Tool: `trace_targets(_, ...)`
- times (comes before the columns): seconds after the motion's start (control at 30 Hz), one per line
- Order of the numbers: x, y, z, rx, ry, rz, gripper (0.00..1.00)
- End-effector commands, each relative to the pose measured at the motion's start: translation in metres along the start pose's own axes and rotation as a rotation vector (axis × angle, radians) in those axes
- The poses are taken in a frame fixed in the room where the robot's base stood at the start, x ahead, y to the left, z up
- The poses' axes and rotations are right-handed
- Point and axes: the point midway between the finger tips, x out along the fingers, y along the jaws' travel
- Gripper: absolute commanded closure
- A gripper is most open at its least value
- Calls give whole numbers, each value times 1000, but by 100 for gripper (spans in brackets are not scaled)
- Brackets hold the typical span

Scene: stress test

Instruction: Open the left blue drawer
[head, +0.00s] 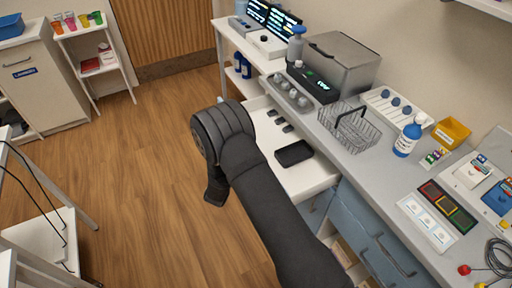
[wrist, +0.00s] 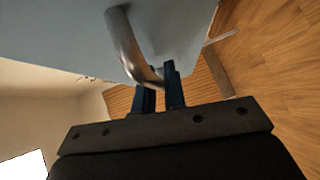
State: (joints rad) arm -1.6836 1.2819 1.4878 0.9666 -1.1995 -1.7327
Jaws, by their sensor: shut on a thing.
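A drawer (head: 318,173) with a white inside stands pulled out from under the counter in the head view. It holds a black box and several small dark pieces. My arm covers part of it, and its front face is hidden there. In the wrist view a pale blue front (wrist: 62,38) carries a curved metal handle (wrist: 124,44). My gripper (wrist: 161,78) is shut on this handle, with its lower end between the two fingers. In the head view the fingers cannot be made out.
Closed blue drawers (head: 376,258) with handles are right of the open one. The counter (head: 395,178) bears a wire basket (head: 348,127), a blue-capped bottle (head: 408,138) and colored trays. A white shelf rack (head: 45,243) stands at the left. The wooden floor between is clear.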

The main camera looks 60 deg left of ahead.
Motion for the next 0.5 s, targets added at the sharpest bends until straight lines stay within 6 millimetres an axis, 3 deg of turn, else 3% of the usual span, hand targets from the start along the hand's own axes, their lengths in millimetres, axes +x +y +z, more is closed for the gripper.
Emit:
trace_targets(0.2,-36,-11,-36,-1,4,-1,100)
trace_targets(0.5,-63,-19,-63,-1,0,0,100)
